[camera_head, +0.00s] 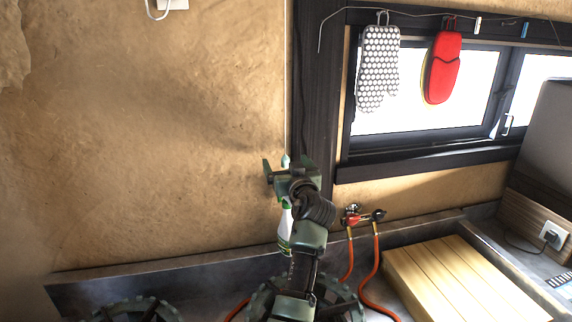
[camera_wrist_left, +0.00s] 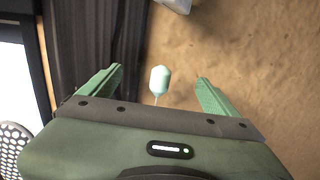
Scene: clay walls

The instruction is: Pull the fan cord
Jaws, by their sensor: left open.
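The cord's pull (camera_wrist_left: 159,79) is a small pale green knob with a short thin cord end showing below it in the left wrist view. My left gripper (camera_wrist_left: 160,75) is open, with one green finger on each side of the knob and clear gaps to both. In the head view the gripper (camera_head: 285,163) is raised in front of the wall by the dark post, and a bit of the pale knob (camera_head: 286,160) shows between its fingers. I cannot tell how deep the knob sits between the fingers. The fan is not in view. My right gripper is not in view.
A green and white bottle (camera_head: 285,228) is partly hidden behind my left arm. A dark post (camera_head: 318,90) and window stand close right, with a dotted mitt (camera_head: 379,70) and red mitt (camera_head: 442,68) hanging. Red hoses (camera_head: 374,270) and a wooden board (camera_head: 455,280) are below.

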